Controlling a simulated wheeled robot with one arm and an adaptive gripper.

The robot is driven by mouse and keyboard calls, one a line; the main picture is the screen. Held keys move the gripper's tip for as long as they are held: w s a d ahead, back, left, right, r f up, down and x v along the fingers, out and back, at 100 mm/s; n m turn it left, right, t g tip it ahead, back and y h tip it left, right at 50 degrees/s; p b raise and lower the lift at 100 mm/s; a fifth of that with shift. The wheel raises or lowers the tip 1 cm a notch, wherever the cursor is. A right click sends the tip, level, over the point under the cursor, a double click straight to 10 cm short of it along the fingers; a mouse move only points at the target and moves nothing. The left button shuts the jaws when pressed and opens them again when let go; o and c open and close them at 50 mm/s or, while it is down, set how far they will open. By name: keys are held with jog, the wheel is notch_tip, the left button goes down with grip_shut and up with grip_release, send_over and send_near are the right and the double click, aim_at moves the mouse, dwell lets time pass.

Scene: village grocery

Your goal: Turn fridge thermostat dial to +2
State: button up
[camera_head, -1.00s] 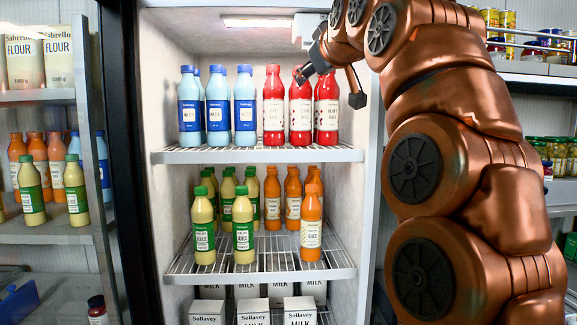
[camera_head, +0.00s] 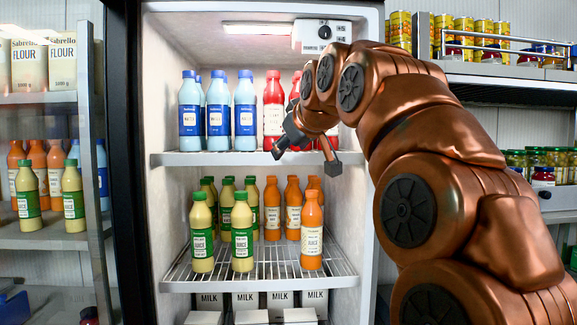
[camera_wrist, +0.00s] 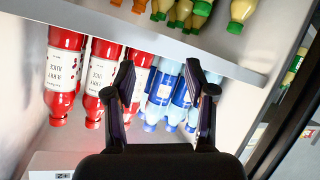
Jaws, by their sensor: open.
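The thermostat box (camera_head: 312,37) is white and sits at the top right inside the fridge. Its round black dial (camera_head: 324,32) shows in the head view, with small marks around it too small to read. My gripper (camera_head: 306,164) is open and empty, below the dial and in front of the upper shelf's red bottles. In the wrist view, which is upside down, my gripper (camera_wrist: 167,80) has its fingers spread with nothing between them. A white edge with a small dark mark (camera_wrist: 62,174) at the bottom left of that view may be part of the thermostat box.
Blue bottles (camera_head: 218,110) and red bottles (camera_head: 273,105) stand on the upper shelf (camera_head: 210,158). Green-labelled juice (camera_head: 203,235) and orange juice bottles (camera_head: 311,235) stand below, above milk cartons (camera_head: 245,300). A lamp (camera_head: 258,29) lights the ceiling. The dark door frame (camera_head: 140,160) is at left.

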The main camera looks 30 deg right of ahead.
jog(key=shift+a+f, duration=0.2)
jog(key=shift+f, duration=0.45)
jog(key=shift+a+f, duration=0.15)
jog(key=shift+f, duration=0.5)
jog(key=shift+f+g, duration=0.1)
jog(key=shift+g, duration=0.2)
jog(key=s+a+f+g+y+p, duration=0.1)
jog(key=s+a+f+g, duration=0.3)
jog(key=f, duration=0.8)
jog(key=s+a+f+g+y+p, duration=0.1)
jog(key=s+a+f+g, duration=0.1)
jog(key=s+a+f, duration=0.65)
jog(key=s+f+m+g+p, duration=0.1)
jog(key=s+f+g, duration=0.7)
jog(key=s+f, duration=1.5)
jog(key=shift+s+a+m+p, duration=0.35)
jog(key=shift+s+m, duration=0.1)
jog(key=shift+m, duration=0.25)
